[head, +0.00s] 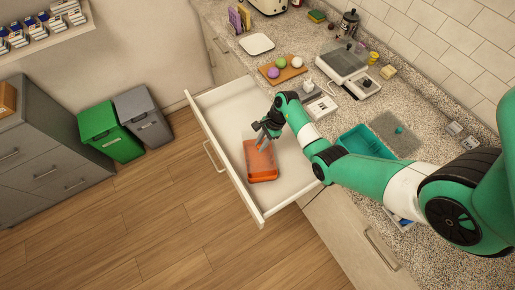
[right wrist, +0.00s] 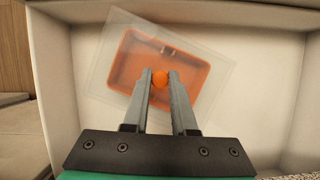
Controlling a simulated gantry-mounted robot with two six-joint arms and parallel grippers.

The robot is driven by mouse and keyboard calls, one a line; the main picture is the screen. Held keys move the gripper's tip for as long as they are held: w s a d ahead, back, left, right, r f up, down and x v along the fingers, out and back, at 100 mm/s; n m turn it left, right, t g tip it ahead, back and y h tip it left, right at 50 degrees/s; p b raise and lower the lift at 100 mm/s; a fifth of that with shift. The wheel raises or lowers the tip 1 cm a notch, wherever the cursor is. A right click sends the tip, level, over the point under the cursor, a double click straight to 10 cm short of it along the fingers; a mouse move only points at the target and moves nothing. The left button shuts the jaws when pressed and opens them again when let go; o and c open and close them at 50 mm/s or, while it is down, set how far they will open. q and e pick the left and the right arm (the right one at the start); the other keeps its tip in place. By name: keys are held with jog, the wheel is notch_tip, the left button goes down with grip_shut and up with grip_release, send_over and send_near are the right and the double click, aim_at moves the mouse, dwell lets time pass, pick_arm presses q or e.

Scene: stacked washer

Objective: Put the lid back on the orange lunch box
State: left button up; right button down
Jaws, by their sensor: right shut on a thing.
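The orange lunch box (head: 262,165) lies in the open white drawer in the head view. It also shows in the right wrist view (right wrist: 124,85), seen through a clear lid (right wrist: 108,50) with a round orange knob (right wrist: 160,78). My right gripper (head: 262,138) is over the far part of the box, its fingers pointing down. In the right wrist view its fingers (right wrist: 160,75) are shut on the knob. The lid's edges run nearly parallel to the box's and reach beyond them. I cannot tell whether the lid touches the box. My left gripper is out of view.
The open drawer (head: 237,187) has bare floor around the box, and its walls stand around the gripper. On the counter are a cutting board (head: 291,73) with several balls, a scale-like appliance (head: 342,60) and a teal basin (head: 362,143). Green and grey bins stand left.

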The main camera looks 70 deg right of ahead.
jog(key=shift+d+f, duration=0.15)
jog(key=shift+f, duration=0.1)
notch_tip(320, 180, down, 5)
jog(key=b, duration=0.5)
jog(key=shift+r, duration=0.2)
jog(key=shift+f+b, duration=0.5)
jog(key=shift+f, duration=0.3)
jog(key=shift+p, duration=0.35)
jog(key=shift+f, duration=0.15)
dwell(1.3)
